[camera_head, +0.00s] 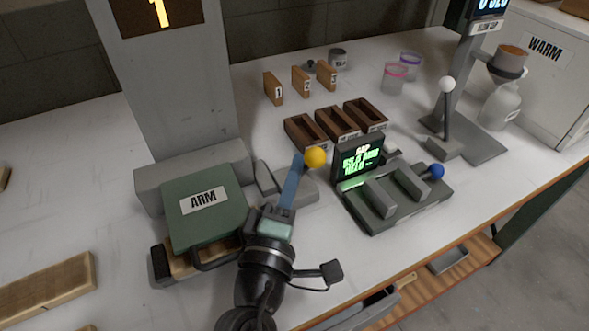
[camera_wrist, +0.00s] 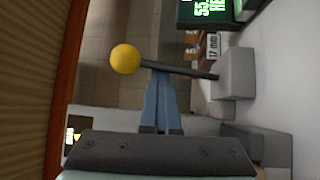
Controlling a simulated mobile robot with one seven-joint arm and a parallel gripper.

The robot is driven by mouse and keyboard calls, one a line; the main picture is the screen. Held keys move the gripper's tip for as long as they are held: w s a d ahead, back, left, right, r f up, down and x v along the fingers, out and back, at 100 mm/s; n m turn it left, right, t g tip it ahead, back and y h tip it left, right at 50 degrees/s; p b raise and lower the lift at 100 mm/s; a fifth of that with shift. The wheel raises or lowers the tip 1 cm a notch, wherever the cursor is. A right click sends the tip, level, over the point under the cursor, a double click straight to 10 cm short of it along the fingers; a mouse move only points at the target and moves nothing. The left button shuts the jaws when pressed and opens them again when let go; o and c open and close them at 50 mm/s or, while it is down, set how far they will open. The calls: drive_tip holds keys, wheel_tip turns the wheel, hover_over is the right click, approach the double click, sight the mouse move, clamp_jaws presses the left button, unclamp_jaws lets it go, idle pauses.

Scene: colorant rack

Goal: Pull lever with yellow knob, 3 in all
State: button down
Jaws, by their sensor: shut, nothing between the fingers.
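The yellow knob (camera_head: 315,157) sits right beside the tips of my gripper (camera_head: 298,160) in the head view. In the wrist view the yellow knob (camera_wrist: 126,59) is at the end of a dark lever rod (camera_wrist: 185,70) that runs to a grey block (camera_wrist: 236,73). My gripper (camera_wrist: 160,76) has its blue fingers together, with the tips at the rod near the knob; whether they touch it I cannot tell. Nothing is held. In the head view my fingers hide most of the rod, and the grey lever base (camera_head: 300,190) lies partly behind them.
A green box marked ARM (camera_head: 203,204) stands left of my gripper. Close on the right are a lit screen (camera_head: 358,158) and a grey device with a blue knob (camera_head: 436,171). A white-knobbed lever (camera_head: 446,86) stands farther right. Brown trays (camera_head: 338,121) lie behind.

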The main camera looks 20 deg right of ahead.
drive_tip(key=shift+s+d+f, duration=0.2)
drive_tip(key=shift+d+f, duration=0.05)
drive_tip(key=shift+s+a+f, duration=0.15)
drive_tip(key=shift+a, duration=0.05)
drive_tip(key=b+v, duration=0.1)
drive_tip(key=v, duration=0.3)
drive_tip(key=b+v, duration=0.1)
drive_tip(key=v, duration=0.3)
drive_tip(key=b+v, duration=0.1)
drive_tip(key=v, duration=0.3)
drive_tip(key=shift+a+r, duration=0.3)
drive_tip(key=shift+a, duration=0.1)
idle(1.3)
